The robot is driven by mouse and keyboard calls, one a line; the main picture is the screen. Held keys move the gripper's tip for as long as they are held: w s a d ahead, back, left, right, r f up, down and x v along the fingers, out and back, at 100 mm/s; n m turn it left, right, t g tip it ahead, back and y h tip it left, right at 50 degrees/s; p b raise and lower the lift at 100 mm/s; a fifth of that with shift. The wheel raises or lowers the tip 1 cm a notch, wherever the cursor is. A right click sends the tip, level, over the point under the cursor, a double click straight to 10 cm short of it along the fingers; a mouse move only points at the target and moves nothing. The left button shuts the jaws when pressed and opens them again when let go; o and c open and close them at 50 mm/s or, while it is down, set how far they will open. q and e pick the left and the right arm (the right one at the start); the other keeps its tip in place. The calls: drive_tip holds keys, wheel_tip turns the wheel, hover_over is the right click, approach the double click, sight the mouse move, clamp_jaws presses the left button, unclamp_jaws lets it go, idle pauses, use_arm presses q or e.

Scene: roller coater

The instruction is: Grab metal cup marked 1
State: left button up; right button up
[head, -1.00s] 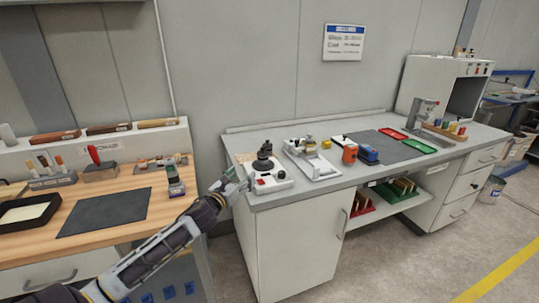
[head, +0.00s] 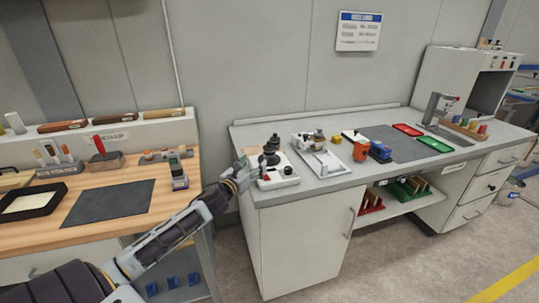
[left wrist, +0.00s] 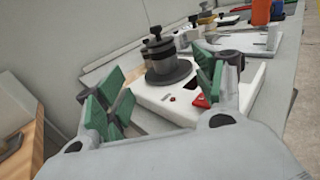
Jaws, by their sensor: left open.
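I cannot make out a cup marked 1; no such number is legible. A white device (head: 283,180) with a dark stacked round piece (head: 269,154) stands at the left end of the grey bench. In the left wrist view this dark stepped piece (left wrist: 166,66), with a knob on top, sits on the white base (left wrist: 185,100). My left gripper (head: 244,171) is at the device's left side in the head view. Its green-padded fingers (left wrist: 165,88) are open, with the device beyond and between them. Nothing is held. My right gripper is out of view.
A white tray-like device (head: 322,166) with a small metallic round piece stands to the right. Beyond are an orange container (head: 360,150), blue box (head: 380,151), dark mat (head: 402,142), and red and green trays (head: 434,145). A wooden bench (head: 105,220) is at left.

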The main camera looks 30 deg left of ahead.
sight(267, 153)
use_arm(q)
drive_tip(key=shift+w+a, duration=0.15)
drive_tip(key=shift+w, duration=1.75)
drive_tip(key=shift+w+a, duration=0.15)
drive_tip(key=shift+w, duration=1.95)
drive_tip(key=shift+w, duration=0.1)
drive_tip(key=shift+w+a+f, duration=0.1)
drive_tip(key=shift+w, duration=1.15)
drive_tip(key=shift+w+f, duration=0.1)
drive_tip(key=shift+w, duration=1.15)
drive_tip(key=shift+r, duration=0.1)
drive_tip(key=c, duration=1.2)
